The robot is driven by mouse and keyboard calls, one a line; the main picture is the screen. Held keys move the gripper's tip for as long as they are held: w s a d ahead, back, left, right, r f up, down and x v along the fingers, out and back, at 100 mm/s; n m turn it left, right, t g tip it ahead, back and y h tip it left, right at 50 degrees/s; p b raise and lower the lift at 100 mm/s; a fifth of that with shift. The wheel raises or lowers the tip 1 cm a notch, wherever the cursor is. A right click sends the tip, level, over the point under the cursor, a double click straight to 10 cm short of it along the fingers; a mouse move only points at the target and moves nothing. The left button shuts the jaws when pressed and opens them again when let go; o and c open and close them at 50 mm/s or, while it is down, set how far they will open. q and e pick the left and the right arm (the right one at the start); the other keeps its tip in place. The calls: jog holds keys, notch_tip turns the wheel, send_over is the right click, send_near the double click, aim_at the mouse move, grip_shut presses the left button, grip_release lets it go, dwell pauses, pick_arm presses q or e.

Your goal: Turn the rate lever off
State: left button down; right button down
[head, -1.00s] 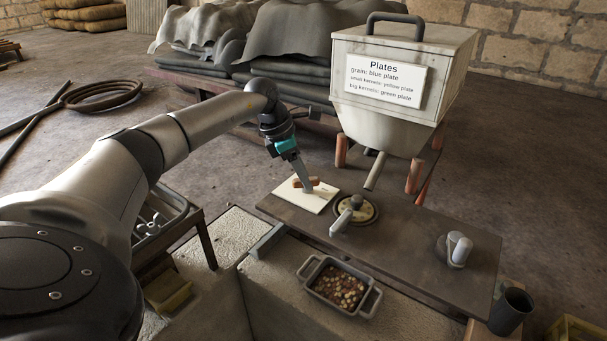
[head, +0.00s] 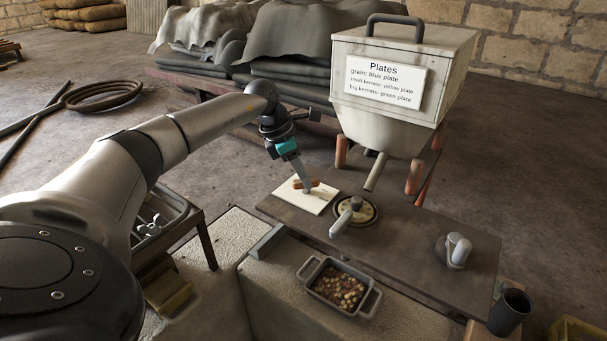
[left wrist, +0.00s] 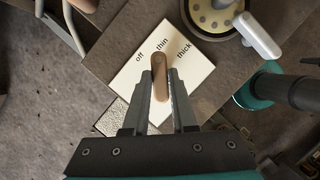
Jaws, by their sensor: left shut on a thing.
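The rate lever (left wrist: 160,76) is a small brown handle on a white card (left wrist: 125,65) marked off, thin and thick. In the left wrist view its far end lies at the word thin. In the head view the lever (head: 299,184) and card (head: 318,204) are at the left end of the dark bench board. My left gripper (left wrist: 160,88) is shut on the lever, one finger on each side. It also shows from above in the head view (head: 307,188), where it partly hides the lever. My right gripper is not in view.
A round plate with a grey handle (head: 340,222) sits just right of the card, below the hopper (head: 385,115) and its spout. A grey tray of kernels (head: 313,288) stands in front. A grey knob (head: 459,248) and dark cup (head: 510,311) are at right.

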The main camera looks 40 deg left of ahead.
pick_arm(q)
jog(key=n+p, duration=0.1)
jog(key=n, duration=0.1)
jog(key=n+y+p, duration=0.1)
jog(key=n+p, duration=0.1)
jog(key=shift+d+r+t+p, duration=0.2)
jog(key=shift+t+p, duration=0.1)
jog(key=shift+t, duration=0.1)
jog(key=n+y+p, duration=0.1)
jog(key=n, duration=0.1)
jog(key=shift+f+n, duration=0.1)
jog(key=shift+n, duration=0.2)
jog(key=shift+n+y+p, duration=0.5)
jog(key=shift+n, duration=0.5)
jog(key=c, duration=0.7)
grip_release()
jog(key=shift+f, duration=0.1)
